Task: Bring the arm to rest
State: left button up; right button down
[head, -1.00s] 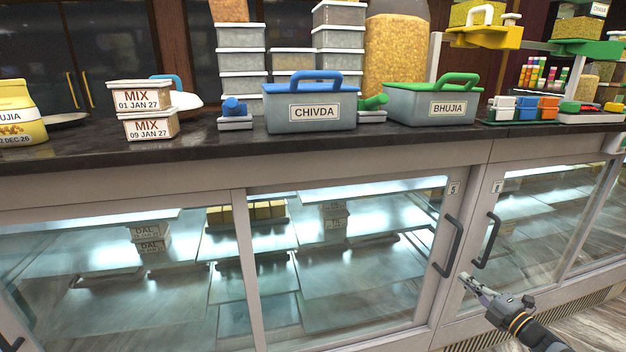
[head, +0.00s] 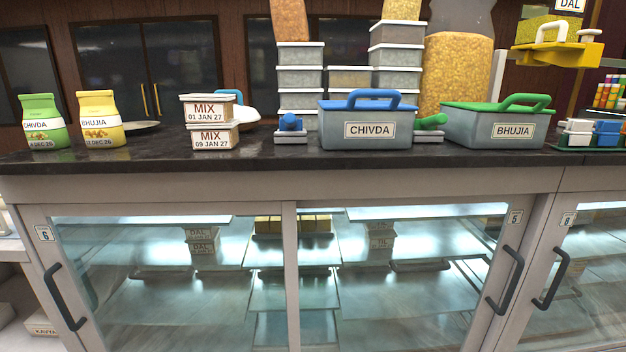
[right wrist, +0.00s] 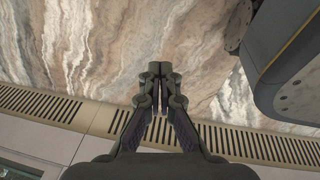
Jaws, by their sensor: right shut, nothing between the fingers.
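My right gripper (right wrist: 160,72) shows in the right wrist view, with its two fingers together and nothing between them. It hangs in free air above a marble-patterned floor (right wrist: 85,40), apart from the counter base. Neither of my grippers shows in the head view now. My left gripper is out of sight.
A counter with a dark top (head: 270,158) and glass doors with handles, such as the right door's handle (head: 505,280), stands ahead. On it are a CHIVDA tub (head: 340,130), a BHUJIA tub (head: 480,130), MIX boxes (head: 212,138) and pouches (head: 100,120). A vent grille (right wrist: 40,104) runs along the base.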

jog(key=s+a+m+g+p, duration=0.1)
jog(key=s+a+p, duration=0.1)
jog(key=s+a, duration=0.35)
notch_tip(320, 180, up, 11)
jog(key=w+p, duration=0.1)
jog(key=p, duration=0.9)
jog(key=shift+r+y+p, duration=0.15)
jog(key=shift+y+p, duration=0.2)
jog(key=shift+y, duration=0.05)
jog(key=shift+d, duration=0.1)
